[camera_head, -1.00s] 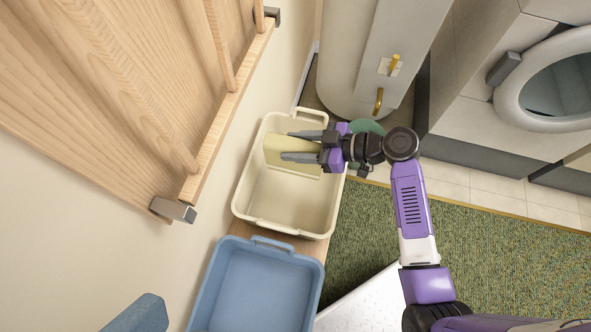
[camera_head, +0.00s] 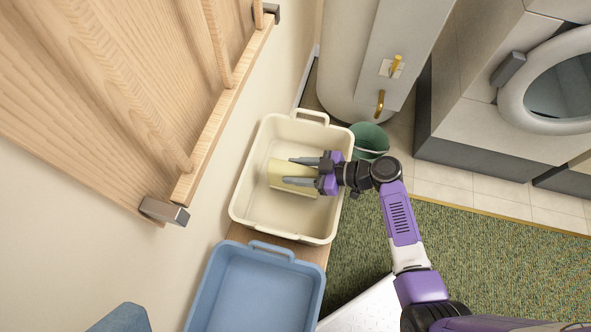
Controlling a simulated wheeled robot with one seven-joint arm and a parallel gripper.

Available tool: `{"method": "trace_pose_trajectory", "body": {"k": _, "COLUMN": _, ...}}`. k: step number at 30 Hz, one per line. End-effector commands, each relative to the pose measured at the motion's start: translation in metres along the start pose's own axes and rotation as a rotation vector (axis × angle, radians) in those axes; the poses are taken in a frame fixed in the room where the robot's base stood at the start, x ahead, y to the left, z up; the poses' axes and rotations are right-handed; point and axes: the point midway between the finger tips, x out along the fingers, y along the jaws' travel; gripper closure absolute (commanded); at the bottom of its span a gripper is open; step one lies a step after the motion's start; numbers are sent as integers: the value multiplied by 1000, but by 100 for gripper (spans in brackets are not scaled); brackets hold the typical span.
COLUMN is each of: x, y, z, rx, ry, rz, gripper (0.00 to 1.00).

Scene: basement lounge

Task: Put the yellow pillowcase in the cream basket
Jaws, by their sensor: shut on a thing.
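The yellow pillowcase (camera_head: 284,170) is a pale yellow flat piece between the fingers of my gripper (camera_head: 299,173). My gripper is shut on it and reaches in from the right over the cream basket (camera_head: 247,205). The pillowcase lies within the basket's outline, over its inside. I cannot tell whether it touches the basket floor. The fingers and the gripper body hide part of the pillowcase and part of the basket's right rim.
A blue basket (camera_head: 262,290) stands just in front of the cream one. A green bucket (camera_head: 369,138) stands behind my wrist, near a white cylindrical tank (camera_head: 350,60). A wooden rail (camera_head: 225,115) runs along the wall at left. Green carpet (camera_head: 470,240) lies to the right.

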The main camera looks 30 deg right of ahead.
Motion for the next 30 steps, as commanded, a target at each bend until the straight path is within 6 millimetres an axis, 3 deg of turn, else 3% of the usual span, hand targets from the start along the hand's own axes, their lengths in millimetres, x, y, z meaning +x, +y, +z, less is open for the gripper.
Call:
{"method": "trace_pose_trajectory", "body": {"k": 7, "x": 2, "y": 0, "z": 3, "rx": 0, "ry": 0, "rz": 0, "gripper": 100}}
{"method": "trace_pose_trajectory", "body": {"k": 8, "x": 1, "y": 0, "z": 3, "rx": 0, "ry": -1, "rz": 0, "gripper": 55}}
{"method": "trace_pose_trajectory", "body": {"k": 11, "x": 1, "y": 0, "z": 2, "rx": 1, "ry": -1, "rz": 0, "gripper": 35}}
{"method": "trace_pose_trajectory", "body": {"k": 24, "x": -2, "y": 0, "z": -3, "rx": 1, "ry": -1, "rz": 0, "gripper": 35}}
{"method": "trace_pose_trajectory", "body": {"k": 30, "x": -36, "y": 0, "z": -1, "rx": 2, "ry": -1, "rz": 4, "gripper": 35}}
